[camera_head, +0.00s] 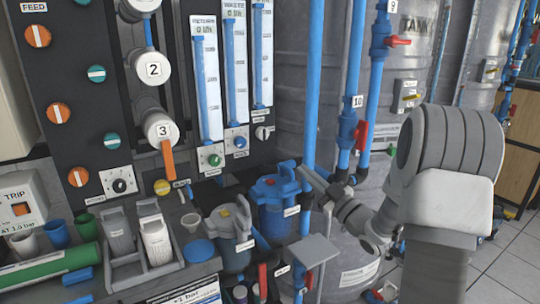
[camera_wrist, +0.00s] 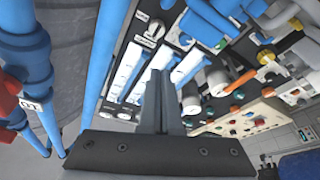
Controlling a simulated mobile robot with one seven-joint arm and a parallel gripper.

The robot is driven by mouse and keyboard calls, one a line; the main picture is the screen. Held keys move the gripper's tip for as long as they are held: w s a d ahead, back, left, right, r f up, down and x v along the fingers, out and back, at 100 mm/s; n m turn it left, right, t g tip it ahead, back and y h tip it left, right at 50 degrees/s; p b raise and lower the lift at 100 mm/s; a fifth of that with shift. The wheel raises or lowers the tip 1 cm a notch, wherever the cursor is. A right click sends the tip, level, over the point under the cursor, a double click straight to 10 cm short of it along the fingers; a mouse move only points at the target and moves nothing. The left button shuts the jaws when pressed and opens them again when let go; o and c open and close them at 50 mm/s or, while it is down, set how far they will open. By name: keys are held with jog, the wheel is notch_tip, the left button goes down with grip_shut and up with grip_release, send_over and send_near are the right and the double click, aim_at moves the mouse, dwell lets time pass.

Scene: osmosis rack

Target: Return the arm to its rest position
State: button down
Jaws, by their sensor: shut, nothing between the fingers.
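My arm stands at the right in the head view, bent, with its grey forearm reaching left toward the rack. My gripper (camera_head: 306,172) is beside the blue vertical pipe (camera_head: 311,85), just right of the blue-lidded housing (camera_head: 275,192). I cannot tell whether it touches the pipe. In the wrist view my gripper (camera_wrist: 160,75) shows its two dark fingers together, with nothing between them. The flow-meter panel lies beyond them.
Blue pipes with red valve handles (camera_head: 361,134) stand close by the gripper, before grey tanks (camera_head: 410,65). A black panel (camera_head: 60,80) with knobs and white cylinders is at left. A grey housing (camera_head: 232,232) and cups stand below it. Tiled floor (camera_head: 505,262) is open at right.

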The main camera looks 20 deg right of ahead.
jog(key=s+a+r+m+g+h, duration=0.2)
jog(key=a+r+m+g+h, duration=0.3)
jog(key=h, duration=0.4)
jog(key=s+a+f+m+g, duration=0.2)
jog(key=s+a+g, duration=0.1)
jog(key=s, duration=0.7)
jog(key=s+a+f+m+g+p, duration=0.1)
jog(key=s+a+g, duration=0.2)
jog(key=s, duration=0.7)
jog(key=s+a+f+m+g, duration=0.2)
jog(key=s+a+g, duration=0.1)
jog(key=s, duration=0.7)
notch_tip(320, 180, up, 21)
jog(key=p, duration=2)
jog(key=shift+w+d+f+y+p, duration=0.15)
jog(key=shift+w+d+y+p, duration=0.15)
jog(key=shift+y, duration=0.1)
